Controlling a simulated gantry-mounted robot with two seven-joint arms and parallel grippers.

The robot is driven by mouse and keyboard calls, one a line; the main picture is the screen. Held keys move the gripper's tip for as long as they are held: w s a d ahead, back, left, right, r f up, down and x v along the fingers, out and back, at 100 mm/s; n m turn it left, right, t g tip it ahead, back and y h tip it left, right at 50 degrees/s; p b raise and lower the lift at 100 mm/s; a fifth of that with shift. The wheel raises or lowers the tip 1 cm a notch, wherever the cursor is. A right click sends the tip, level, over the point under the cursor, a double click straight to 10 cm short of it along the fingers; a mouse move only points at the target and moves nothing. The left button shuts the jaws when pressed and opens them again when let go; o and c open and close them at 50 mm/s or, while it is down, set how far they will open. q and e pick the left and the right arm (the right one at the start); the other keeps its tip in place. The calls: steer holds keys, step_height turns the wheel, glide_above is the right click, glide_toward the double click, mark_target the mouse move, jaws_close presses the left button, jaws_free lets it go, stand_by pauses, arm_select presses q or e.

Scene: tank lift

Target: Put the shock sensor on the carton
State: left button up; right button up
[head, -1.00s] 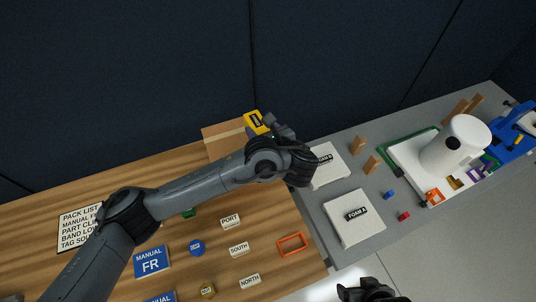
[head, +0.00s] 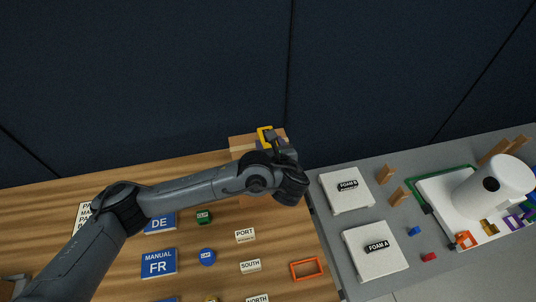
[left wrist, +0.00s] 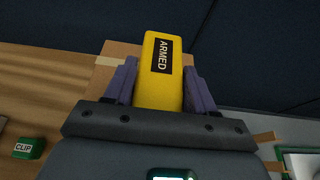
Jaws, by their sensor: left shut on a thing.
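The shock sensor is a yellow block marked ARMED (left wrist: 163,70), held upright in the left wrist view between the two purple fingers of my left gripper (left wrist: 160,88). In the head view the sensor (head: 264,136) shows as a yellow patch at the gripper's tip, partly hidden by the gripper. The brown carton (head: 240,143) stands at the back of the wooden table, behind my left arm, which hides much of it. In the left wrist view the carton (left wrist: 119,50) lies behind the sensor. I cannot tell whether the sensor touches it. My right gripper is not in view.
Blue manuals (head: 158,263), small label blocks (head: 244,235) and an orange frame (head: 306,268) lie on the wooden table. Foam blocks (head: 374,264), wooden pegs and a white tray with a white cylinder (head: 490,192) occupy the grey table. A dark wall stands behind.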

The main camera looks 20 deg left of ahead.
arm_select(q)
steer(key=shift+a+f, duration=0.25)
steer(key=shift+a, duration=0.1)
steer(key=shift+f+b, duration=0.45)
steer(key=shift+f, duration=1.45)
steer(key=shift+f, duration=0.15)
steer(key=o, duration=1.1)
